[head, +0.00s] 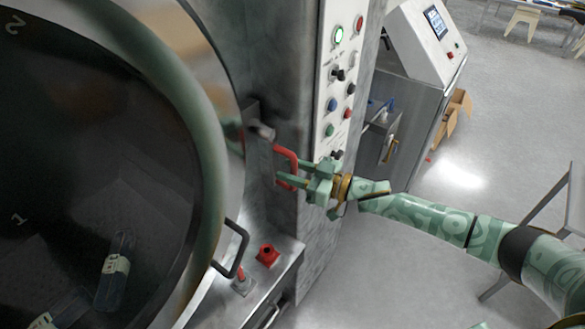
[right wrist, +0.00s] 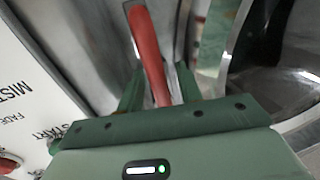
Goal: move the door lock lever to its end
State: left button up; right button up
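The red door lock lever (head: 289,156) is on the steel front of the washer, right of the round door (head: 208,175). My right gripper (head: 280,174) reaches it from the right, its two fingers apart at the lever's lower part. In the right wrist view the red lever (right wrist: 148,45) runs down between the fingers of my right gripper (right wrist: 158,82). A gap seems to show beside the lever, so the fingers look open around it rather than clamped. Whether one finger touches it is unclear. My left gripper is not in view.
A control panel (head: 343,62) with buttons and a lit green lamp is above the gripper. A black door handle (head: 240,247) and a red knob (head: 267,254) are below. A grey cabinet (head: 412,90) stands behind.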

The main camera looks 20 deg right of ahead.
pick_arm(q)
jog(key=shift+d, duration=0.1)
pick_arm(e)
jog(key=shift+d, duration=0.15)
jog(key=shift+c, duration=0.4)
grip_shut()
